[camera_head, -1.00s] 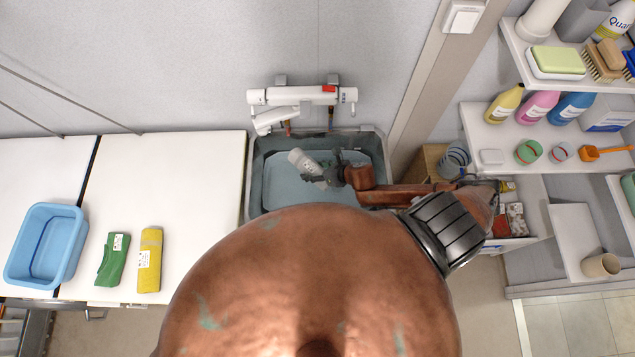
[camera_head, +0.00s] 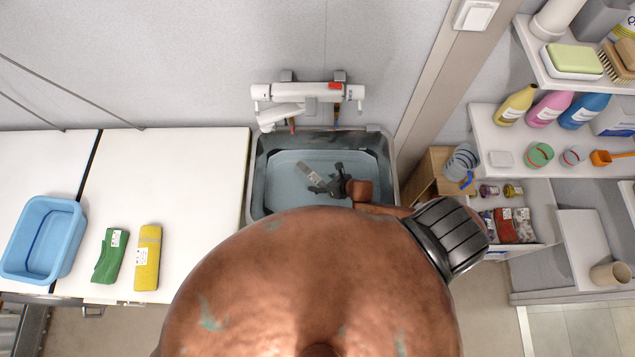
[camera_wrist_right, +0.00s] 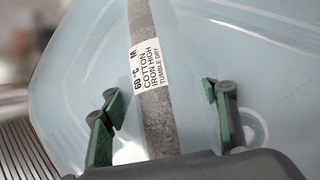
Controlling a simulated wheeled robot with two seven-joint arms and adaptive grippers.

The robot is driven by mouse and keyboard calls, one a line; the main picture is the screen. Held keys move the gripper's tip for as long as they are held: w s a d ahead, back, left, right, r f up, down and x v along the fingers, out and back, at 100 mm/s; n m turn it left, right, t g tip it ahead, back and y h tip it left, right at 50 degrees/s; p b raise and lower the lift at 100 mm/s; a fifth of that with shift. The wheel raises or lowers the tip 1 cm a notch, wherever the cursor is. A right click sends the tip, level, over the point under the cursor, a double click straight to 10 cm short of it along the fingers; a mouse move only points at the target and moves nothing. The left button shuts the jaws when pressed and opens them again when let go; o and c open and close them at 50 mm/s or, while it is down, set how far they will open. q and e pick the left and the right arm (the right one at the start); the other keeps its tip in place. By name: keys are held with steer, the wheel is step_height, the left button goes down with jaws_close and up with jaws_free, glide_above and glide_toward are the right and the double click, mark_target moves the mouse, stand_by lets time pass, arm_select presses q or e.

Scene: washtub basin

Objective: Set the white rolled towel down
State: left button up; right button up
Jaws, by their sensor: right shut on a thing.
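The white rolled towel (camera_head: 309,173) looks like a narrow grey strip with a printed label, tilted inside the basin (camera_head: 392,160). In the right wrist view the towel (camera_wrist_right: 158,115) runs between my fingers, its label facing the camera. My right gripper (camera_head: 328,187) is low in the basin and shut on the towel; in the wrist view its green-padded fingers (camera_wrist_right: 165,110) stand on either side of it. Finger contact is not clear in the picture, and I cannot tell whether the towel touches the basin floor. My left gripper is not in view.
A white tap (camera_head: 285,112) hangs over the back of the basin. On the white counter to the left are a blue tub (camera_head: 75,215), a green roll (camera_head: 110,256) and a yellow roll (camera_head: 148,257). Shelves with bottles (camera_head: 552,108) and cups stand at the right.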

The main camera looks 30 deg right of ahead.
steer(key=shift+f+b, duration=0.55)
steer(key=o, duration=1.2)
steer(key=shift+o, duration=0.2)
steer(key=shift+r+p, duration=0.6)
steer(key=v, duration=1.1)
steer(key=shift+p, duration=0.3)
steer(key=shift+s+d+r, duration=0.15)
steer(key=shift+s+r, duration=0.2)
